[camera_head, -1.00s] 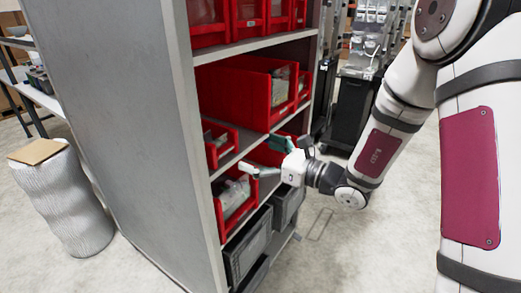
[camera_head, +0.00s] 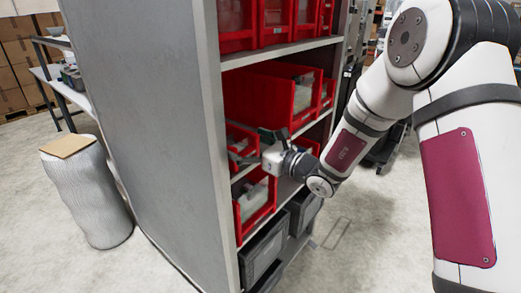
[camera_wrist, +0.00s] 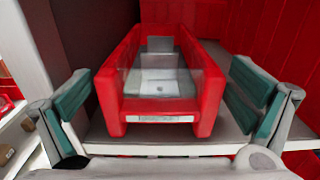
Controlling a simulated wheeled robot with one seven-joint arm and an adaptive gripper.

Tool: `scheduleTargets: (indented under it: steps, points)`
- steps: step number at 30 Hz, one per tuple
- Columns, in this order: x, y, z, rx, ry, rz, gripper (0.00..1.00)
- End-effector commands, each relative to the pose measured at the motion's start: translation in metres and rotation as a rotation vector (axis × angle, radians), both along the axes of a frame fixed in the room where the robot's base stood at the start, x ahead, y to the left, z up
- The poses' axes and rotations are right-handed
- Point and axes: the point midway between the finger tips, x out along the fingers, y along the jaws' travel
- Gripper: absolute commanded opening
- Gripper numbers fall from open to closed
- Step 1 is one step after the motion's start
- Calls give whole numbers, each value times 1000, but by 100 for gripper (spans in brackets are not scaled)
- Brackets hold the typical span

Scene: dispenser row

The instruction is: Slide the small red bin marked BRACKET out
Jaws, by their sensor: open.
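A small red bin (camera_wrist: 210,85) stands on a grey shelf in the wrist view, its front facing me. A pale label strip (camera_wrist: 160,119) crosses its front, but the lettering is too blurred to read. Grey contents lie inside. In the head view the small red bin (camera_head: 240,134) is at the near end of the middle shelf, partly hidden by my gripper. My gripper (camera_wrist: 160,98) is open and empty, with one teal-padded finger on each side of the bin's front, apart from its walls. In the head view my gripper (camera_head: 252,147) is level with the bin.
A larger red bin (camera_head: 300,98) stands beyond the small one on the same rack. Another red bin (camera_head: 245,218) is below, and grey crates (camera_head: 262,252) sit lower. The rack's grey side panel (camera_head: 150,130) is close on the left.

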Motion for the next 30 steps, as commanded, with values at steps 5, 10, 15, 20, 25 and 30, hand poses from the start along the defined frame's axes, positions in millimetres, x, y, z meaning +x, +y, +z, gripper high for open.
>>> scheduleTargets:
  steps: [5,10,15,20,25,30]
  points:
    - [12,16,0,-1,-1,0,100]
    - [17,21,0,-1,1,0,100]
    - [17,22,0,-1,1,0,100]
    - [17,21,0,0,0,0,89]
    - [17,21,0,0,0,0,50]
    - [17,20,0,-1,-1,0,45]
